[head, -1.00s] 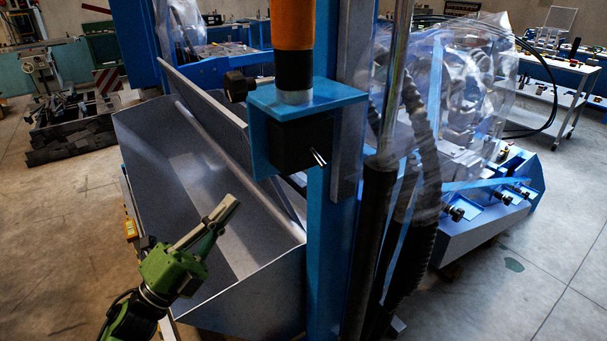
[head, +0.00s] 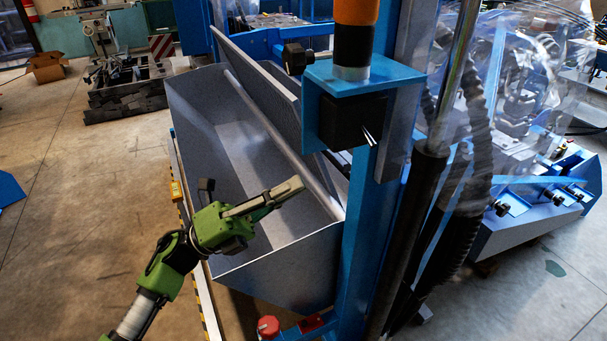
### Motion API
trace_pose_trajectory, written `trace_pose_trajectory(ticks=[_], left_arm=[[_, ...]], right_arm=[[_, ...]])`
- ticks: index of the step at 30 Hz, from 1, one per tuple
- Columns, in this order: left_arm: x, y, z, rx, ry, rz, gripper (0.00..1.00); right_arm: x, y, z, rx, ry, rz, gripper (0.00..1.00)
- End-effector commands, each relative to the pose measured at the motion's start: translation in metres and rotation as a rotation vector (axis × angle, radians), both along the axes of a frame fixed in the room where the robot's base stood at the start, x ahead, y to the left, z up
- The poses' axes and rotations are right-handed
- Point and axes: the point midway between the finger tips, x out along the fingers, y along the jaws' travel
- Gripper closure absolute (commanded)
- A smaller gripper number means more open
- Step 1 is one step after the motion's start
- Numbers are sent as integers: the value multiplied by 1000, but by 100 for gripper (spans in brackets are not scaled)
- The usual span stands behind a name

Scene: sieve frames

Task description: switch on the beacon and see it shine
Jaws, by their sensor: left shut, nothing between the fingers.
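The beacon (head: 354,38) is an orange cylinder with a black and pale collar, upright on a blue bracket, its top cut off by the picture's edge. I see no glow on it. Under the bracket is a black box (head: 352,121) with a small metal toggle lever (head: 369,138) sticking out at lower right. My left gripper (head: 296,186), green with grey fingers, is shut and empty. It is left of and below the lever in the picture, apart from it, over the grey bin. My right gripper is not in view.
The grey metal bin (head: 205,155) lies below and behind my left gripper. A blue post (head: 363,230) stands right of it, with black hoses (head: 480,150) and clear plastic sheeting further right. A red knob (head: 268,326) is at the bottom. Open floor (head: 85,220) lies at left.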

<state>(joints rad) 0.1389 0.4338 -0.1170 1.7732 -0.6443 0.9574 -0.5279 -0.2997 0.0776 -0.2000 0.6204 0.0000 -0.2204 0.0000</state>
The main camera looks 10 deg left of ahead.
Motion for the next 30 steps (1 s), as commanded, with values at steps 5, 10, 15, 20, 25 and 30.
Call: trace_pose_trajectory(ticks=[5,10,15,20,25,30], left_arm=[[12,-32,26,-4,-1,-1,100],[23,-61,44,-4,-1,-1,100],[31,-82,57,-2,-1,0,100],[35,-93,61,-2,1,0,100],[36,-96,61,0,0,0,100],[36,-96,60,0,0,0,100]], right_arm=[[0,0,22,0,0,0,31],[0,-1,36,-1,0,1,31],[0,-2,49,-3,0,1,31],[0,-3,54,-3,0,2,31],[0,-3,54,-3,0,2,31],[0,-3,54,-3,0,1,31]])
